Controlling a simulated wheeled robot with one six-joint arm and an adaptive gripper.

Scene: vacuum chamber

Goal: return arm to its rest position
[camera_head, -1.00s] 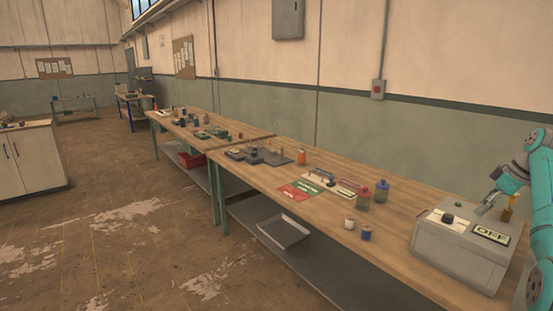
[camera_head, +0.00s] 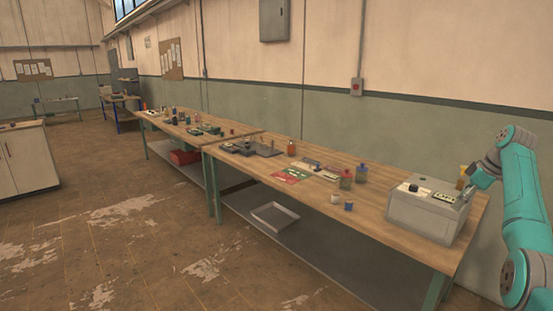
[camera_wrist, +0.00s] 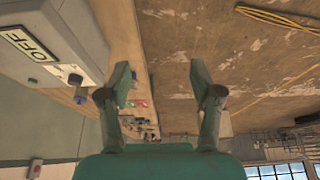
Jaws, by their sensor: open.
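My teal arm (camera_head: 528,200) is at the right of the head view, bent at the elbow, in front of the right end of the bench. My gripper (camera_wrist: 160,85) is open in the wrist view, with its two fingers wide apart and nothing between them. In the head view its small tip lies across the right side of the grey box (camera_head: 425,218), and I cannot tell its distance from it.
A tray (camera_head: 275,217) lies on the lower shelf. The floor (camera_head: 130,230) at left is clear.

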